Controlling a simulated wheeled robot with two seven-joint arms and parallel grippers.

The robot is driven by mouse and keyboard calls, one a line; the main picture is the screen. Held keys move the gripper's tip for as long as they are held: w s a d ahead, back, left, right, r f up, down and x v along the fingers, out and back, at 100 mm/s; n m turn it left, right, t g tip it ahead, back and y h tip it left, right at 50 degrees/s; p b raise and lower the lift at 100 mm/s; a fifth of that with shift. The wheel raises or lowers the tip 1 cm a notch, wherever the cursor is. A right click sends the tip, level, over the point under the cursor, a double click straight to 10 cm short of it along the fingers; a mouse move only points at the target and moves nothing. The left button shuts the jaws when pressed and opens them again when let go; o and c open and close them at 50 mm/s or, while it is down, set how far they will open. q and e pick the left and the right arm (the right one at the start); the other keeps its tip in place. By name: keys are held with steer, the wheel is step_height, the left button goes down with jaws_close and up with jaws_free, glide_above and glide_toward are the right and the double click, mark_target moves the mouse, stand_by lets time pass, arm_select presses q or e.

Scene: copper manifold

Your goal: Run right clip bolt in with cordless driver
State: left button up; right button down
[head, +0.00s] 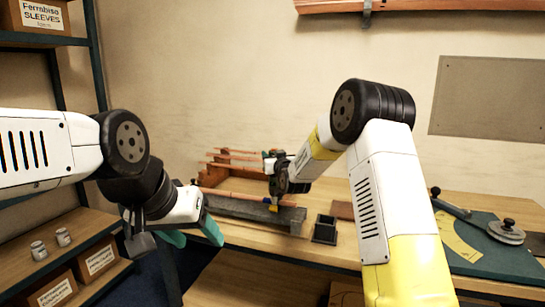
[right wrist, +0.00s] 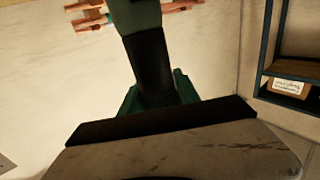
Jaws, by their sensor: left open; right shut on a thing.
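My right gripper (head: 281,181) is at the far end of the yellow and white arm, over the workbench by the copper pipework. In the right wrist view, its teal fingers (right wrist: 157,92) are closed around the black grip of the cordless driver (right wrist: 150,60), whose upper part is green. In the head view the driver is mostly hidden by the gripper and arm. A copper pipe (head: 238,196) lies along a grey bar (head: 232,209) beneath the gripper. The right clip and its bolt cannot be made out. My left gripper (head: 193,238) is open and empty, left of the bench.
A small dark open bin (head: 325,230) stands on the bench (head: 345,250) right of the grey bar. Copper pieces on a wooden frame (head: 213,176) are behind it. A teal board with a yellow scale (head: 462,240) lies at right. Shelves with boxes (head: 99,258) stand at left.

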step_height(320, 180, up, 6)
stand_by(1.0)
